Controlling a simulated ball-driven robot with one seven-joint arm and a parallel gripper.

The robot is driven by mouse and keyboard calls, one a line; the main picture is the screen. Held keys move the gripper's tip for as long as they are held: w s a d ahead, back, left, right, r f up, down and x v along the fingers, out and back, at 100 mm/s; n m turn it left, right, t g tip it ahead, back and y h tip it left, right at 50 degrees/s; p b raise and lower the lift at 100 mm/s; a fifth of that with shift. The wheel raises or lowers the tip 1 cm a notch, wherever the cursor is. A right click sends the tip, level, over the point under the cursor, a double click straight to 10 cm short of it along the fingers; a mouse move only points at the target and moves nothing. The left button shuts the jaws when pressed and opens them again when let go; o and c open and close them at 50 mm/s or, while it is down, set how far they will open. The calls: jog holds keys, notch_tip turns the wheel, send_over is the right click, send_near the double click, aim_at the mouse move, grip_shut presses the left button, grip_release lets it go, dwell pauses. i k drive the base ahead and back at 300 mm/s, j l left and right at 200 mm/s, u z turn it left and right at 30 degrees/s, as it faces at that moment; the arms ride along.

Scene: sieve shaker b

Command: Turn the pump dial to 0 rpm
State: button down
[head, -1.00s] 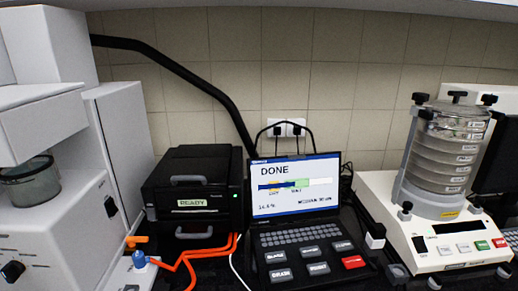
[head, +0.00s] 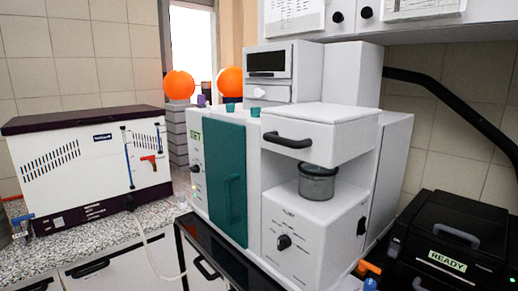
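A black dial (head: 284,242) sits on the lower front face of a white machine (head: 330,215) right of centre in the head view. Small marks surround the dial, and a short label above it is too blurred to read surely. Its pointer setting cannot be read. Another small black knob (head: 195,169) is on the machine's narrow left panel, below a green label. I cannot tell for certain which one is the pump dial. My gripper is not in view.
A grey glass vessel (head: 317,183) hangs under the machine's overhang, above the dial. A teal door (head: 225,180) is left of the dial. A black READY unit (head: 455,235) stands at right, near an orange valve handle (head: 370,267). A white box (head: 90,165) stands on the speckled counter at left.

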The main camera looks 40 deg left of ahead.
aim_at(284, 242)
jog(key=u, duration=0.95)
jog(key=i, duration=0.05)
